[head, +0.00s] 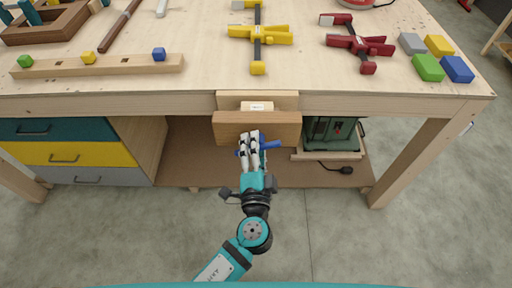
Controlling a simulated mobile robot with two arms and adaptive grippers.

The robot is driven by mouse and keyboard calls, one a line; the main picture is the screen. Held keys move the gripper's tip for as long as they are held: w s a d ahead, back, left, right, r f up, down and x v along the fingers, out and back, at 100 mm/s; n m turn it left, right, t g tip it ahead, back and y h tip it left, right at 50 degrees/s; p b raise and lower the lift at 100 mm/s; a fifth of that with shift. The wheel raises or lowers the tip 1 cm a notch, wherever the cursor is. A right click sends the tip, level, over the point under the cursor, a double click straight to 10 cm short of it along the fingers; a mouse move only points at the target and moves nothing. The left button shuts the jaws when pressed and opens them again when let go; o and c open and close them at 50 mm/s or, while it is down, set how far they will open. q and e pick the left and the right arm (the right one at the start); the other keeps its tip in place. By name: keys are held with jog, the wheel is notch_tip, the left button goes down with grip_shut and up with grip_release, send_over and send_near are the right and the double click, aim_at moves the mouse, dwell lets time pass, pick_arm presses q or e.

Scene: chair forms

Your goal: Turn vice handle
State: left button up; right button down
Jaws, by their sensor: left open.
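A wooden front vice (257,129) is mounted at the middle of the workbench's front edge. Its blue handle (271,145) shows below the vice's front jaw, partly hidden behind my gripper. My left gripper (249,137) reaches up from below, with its white and black fingers at the handle and in front of the jaw's lower part. The fingers are open; I cannot tell whether they touch the handle. My right gripper does not show.
The workbench top (200,30) holds a yellow clamp (258,36), a red clamp (357,43), coloured blocks (428,67) and a wooden strip (100,66) with small cubes. Below are drawers (65,154) on the left and a green machine (331,134) on a shelf. The floor in front is clear.

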pick_arm(q)
jog(key=s, duration=1.2)
